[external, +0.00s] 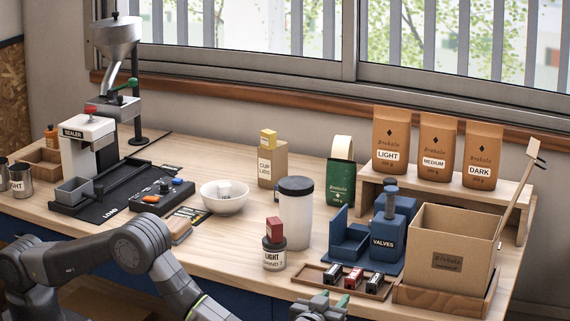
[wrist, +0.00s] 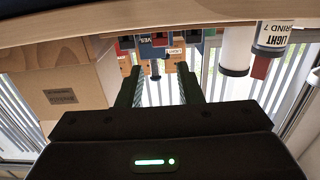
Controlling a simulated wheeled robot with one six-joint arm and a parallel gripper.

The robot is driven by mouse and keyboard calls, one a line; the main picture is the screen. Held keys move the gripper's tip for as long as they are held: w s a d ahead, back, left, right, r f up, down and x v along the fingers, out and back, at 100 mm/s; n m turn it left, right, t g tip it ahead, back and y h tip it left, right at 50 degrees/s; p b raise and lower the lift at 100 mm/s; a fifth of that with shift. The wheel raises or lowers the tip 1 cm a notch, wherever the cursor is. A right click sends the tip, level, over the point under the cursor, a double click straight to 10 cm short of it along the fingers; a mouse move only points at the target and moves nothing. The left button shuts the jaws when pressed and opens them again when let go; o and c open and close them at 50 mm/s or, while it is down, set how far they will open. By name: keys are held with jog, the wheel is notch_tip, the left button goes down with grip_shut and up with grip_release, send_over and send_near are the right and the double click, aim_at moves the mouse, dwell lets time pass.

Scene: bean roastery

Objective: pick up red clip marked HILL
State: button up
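The red clip (external: 353,277) sits in the middle of a shallow wooden tray (external: 312,276), between two dark clips, a left one (external: 334,272) and a right one (external: 375,283). Each clip has a white label, too small to read here. In the wrist view, which is upside down, the red clip (wrist: 160,39) shows at the top, past the fingertips. My gripper (external: 322,298) is at the bottom of the external view, in front of the tray and apart from it. In the wrist view my gripper (wrist: 160,75) has its fingers apart with nothing between them.
A cardboard box (external: 448,246) stands right of the tray. The blue valves holder (external: 386,238) is behind it. A jar labelled LIGHT (external: 274,258) with a red block (external: 275,230) on top and a dark-lidded canister (external: 296,215) stand to the left.

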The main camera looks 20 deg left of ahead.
aim_at(358, 278)
jog(key=w, duration=1.3)
jog(key=shift+w+f+p, duration=0.3)
jog(key=shift+p, duration=0.1)
grip_shut()
